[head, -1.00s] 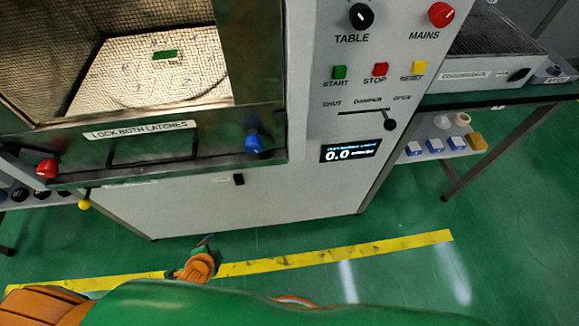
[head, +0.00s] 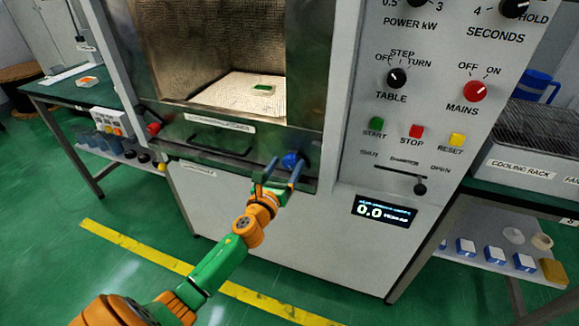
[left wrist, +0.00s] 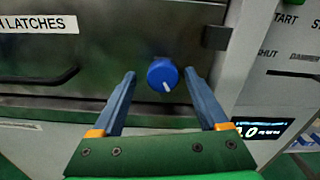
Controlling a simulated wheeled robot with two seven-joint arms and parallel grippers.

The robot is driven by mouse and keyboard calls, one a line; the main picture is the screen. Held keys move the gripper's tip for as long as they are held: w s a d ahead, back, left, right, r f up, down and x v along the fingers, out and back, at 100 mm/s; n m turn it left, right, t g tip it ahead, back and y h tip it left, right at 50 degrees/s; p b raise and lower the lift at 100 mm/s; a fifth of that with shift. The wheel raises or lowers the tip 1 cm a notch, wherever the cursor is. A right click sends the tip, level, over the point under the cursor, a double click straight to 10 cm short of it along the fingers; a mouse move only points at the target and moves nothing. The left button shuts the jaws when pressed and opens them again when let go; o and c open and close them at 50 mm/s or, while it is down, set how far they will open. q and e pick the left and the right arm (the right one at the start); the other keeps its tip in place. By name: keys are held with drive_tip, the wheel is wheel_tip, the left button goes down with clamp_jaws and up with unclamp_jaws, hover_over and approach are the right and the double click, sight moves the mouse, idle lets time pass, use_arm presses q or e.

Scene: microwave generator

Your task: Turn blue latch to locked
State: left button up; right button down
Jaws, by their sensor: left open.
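The blue latch (head: 291,160) is a round knob at the lower right of the microwave door. In the left wrist view the blue latch (left wrist: 163,75) shows a white pointer mark slanting down and slightly right. My left gripper (head: 281,170) is open just in front of the latch. In the left wrist view its two blue-grey fingers (left wrist: 160,88) stand apart on either side of the knob, with no clear contact. The red latch (head: 153,128) is at the door's lower left. My right gripper is not in view.
The door handle (head: 218,146) lies left of the blue latch. A control panel (head: 420,110) with knobs and buttons stands to the right, with a damper slider (head: 420,188) and a display reading 0.0 (head: 384,211). The floor in front is clear.

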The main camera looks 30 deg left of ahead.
use_arm(q)
drive_tip(key=shift+w+r, duration=0.15)
drive_tip(key=shift+w, duration=0.4)
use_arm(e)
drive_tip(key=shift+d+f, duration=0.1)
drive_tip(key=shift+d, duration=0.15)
use_arm(q)
drive_tip(key=shift+c, duration=0.3)
clamp_jaws()
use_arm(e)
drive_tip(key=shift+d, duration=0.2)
